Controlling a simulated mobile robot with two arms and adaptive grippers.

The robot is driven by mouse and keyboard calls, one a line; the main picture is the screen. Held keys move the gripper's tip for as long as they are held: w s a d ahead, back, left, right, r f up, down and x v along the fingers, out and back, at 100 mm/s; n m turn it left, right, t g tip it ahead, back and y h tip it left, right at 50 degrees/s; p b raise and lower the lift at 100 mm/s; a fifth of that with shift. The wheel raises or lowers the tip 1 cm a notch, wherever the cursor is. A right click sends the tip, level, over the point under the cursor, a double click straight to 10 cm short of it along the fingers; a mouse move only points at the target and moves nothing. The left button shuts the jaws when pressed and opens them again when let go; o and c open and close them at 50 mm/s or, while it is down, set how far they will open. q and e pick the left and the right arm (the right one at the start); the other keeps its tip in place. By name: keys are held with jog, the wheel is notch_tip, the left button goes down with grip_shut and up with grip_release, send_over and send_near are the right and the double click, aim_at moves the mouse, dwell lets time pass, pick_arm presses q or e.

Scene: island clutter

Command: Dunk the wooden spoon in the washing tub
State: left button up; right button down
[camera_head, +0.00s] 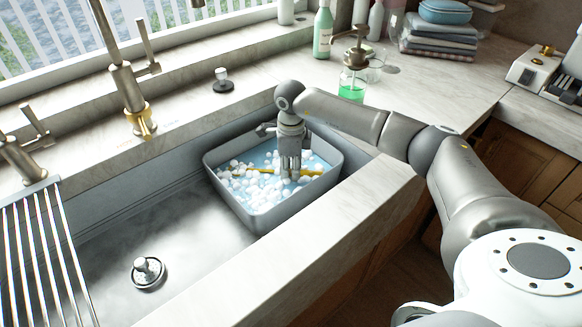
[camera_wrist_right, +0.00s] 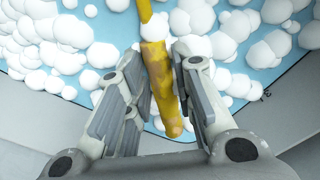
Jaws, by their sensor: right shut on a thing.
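The grey washing tub (camera_head: 213,181) sits in the right part of the sink, holding blue water and white foam balls. The yellow-brown wooden spoon (camera_head: 311,173) lies across the tub at foam level, with part of it among the suds. My right gripper (camera_head: 289,177) points down into the tub and is shut on the spoon. In the right wrist view the spoon's handle (camera_wrist_right: 160,85) runs between the two fingers, with foam around its far part. The spoon's far end is out of that view. My left gripper is not in view.
The tub's walls stand close around my right gripper. A brass-and-grey faucet (camera_head: 128,88) rises at the back left, and a drying rack (camera_head: 40,255) covers the sink's left. A green soap dispenser (camera_head: 352,84) stands behind the tub. The sink floor (camera_head: 190,235) is mostly clear.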

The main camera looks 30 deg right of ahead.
jog(key=shift+f+b, duration=0.35)
jog(key=shift+f, duration=0.35)
jog(key=shift+f+b, duration=0.55)
jog(key=shift+f, duration=0.25)
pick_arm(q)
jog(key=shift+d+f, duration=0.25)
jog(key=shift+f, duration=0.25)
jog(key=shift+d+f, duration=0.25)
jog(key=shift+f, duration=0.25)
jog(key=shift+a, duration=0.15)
pick_arm(e)
jog(key=shift+a+r, duration=0.1)
jog(key=shift+a, duration=0.55)
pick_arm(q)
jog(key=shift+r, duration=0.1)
pick_arm(e)
jog(key=shift+d, duration=0.2)
